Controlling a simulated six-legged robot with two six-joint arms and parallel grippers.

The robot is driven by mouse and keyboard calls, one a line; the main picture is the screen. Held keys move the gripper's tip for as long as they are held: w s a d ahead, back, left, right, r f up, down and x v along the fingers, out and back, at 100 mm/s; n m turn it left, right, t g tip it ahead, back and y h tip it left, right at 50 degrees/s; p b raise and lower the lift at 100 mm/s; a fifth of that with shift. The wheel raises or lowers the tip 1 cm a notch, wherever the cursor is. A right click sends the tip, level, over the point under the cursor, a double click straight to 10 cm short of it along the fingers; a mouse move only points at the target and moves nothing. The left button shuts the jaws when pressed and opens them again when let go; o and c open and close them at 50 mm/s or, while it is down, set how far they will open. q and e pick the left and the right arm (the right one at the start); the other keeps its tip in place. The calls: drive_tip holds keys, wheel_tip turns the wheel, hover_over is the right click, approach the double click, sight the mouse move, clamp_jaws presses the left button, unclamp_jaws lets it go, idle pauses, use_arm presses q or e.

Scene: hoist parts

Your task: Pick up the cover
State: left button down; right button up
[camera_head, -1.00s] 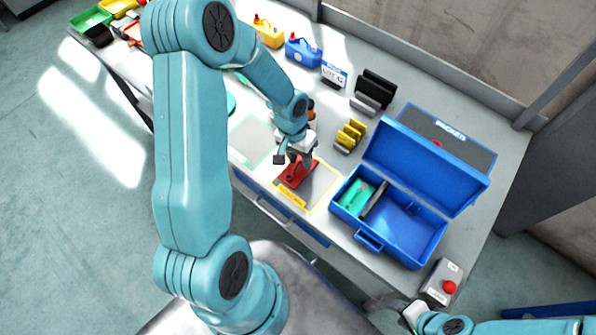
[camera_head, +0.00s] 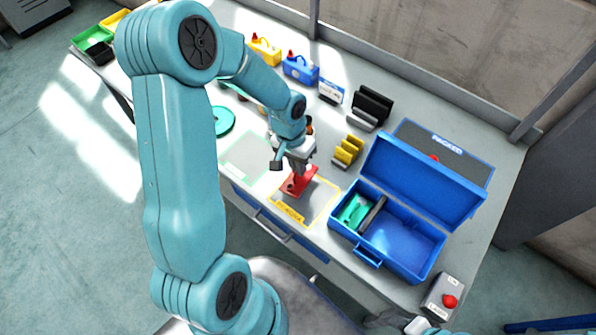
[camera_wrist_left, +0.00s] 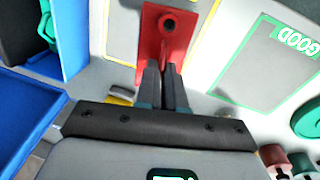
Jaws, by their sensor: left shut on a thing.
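The cover, a red plate with a dark round hole (camera_wrist_left: 165,32), is held in my left gripper (camera_wrist_left: 165,88). The wrist view shows the two fingers shut on a raised part of it. In the head view the red cover (camera_head: 299,182) is over the grey mat with a yellow outline (camera_head: 318,202), and appears slightly raised. My left gripper (camera_head: 298,166) points down onto it, partly hiding it. My right gripper (camera_head: 385,320) is only partly visible at the bottom edge, and its fingers are unclear.
An open blue case (camera_head: 408,240) with a green part (camera_head: 353,212) stands right of the mat. Yellow parts in a rack (camera_head: 347,151) and a black holder (camera_head: 371,108) are behind. A grey box with a red button (camera_head: 443,296) is at the lower right. The green-outlined mat (camera_head: 247,156) is empty.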

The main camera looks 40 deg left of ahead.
use_arm(q)
wheel_tip(320, 180, up, 16)
drive_tip(key=shift+n, duration=0.3)
drive_tip(key=shift+w, duration=0.2)
